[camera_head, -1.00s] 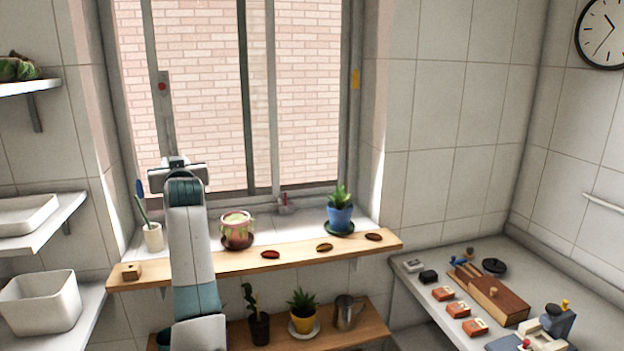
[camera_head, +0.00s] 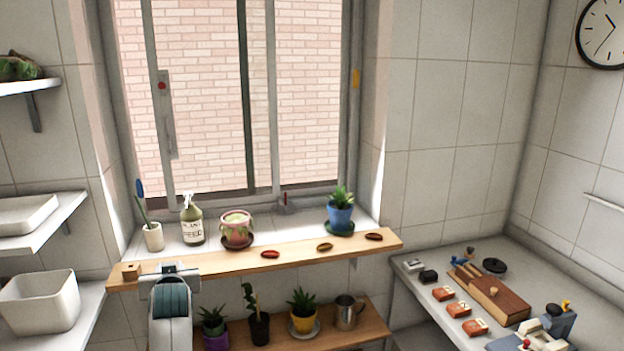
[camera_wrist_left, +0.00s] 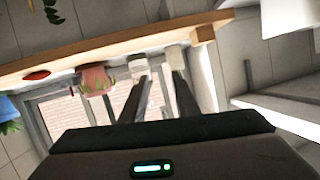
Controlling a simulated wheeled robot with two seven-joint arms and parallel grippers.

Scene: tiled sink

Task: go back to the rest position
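My left gripper (camera_head: 170,270) is at the lower left in the head view, in front of the left end of the wooden shelf. In the left wrist view, which is upside down, its two dark fingers (camera_wrist_left: 157,78) stand apart with nothing seen between them but background. It touches no object that I can make out. My right gripper is not in view.
The wooden shelf (camera_head: 222,262) holds a small wooden block (camera_head: 131,272) and several dark oval pieces. On the sill stand a soap bottle (camera_head: 192,222), a pink pot (camera_head: 236,230) and a blue pot (camera_head: 340,217). A white bin (camera_head: 40,301) stands left.

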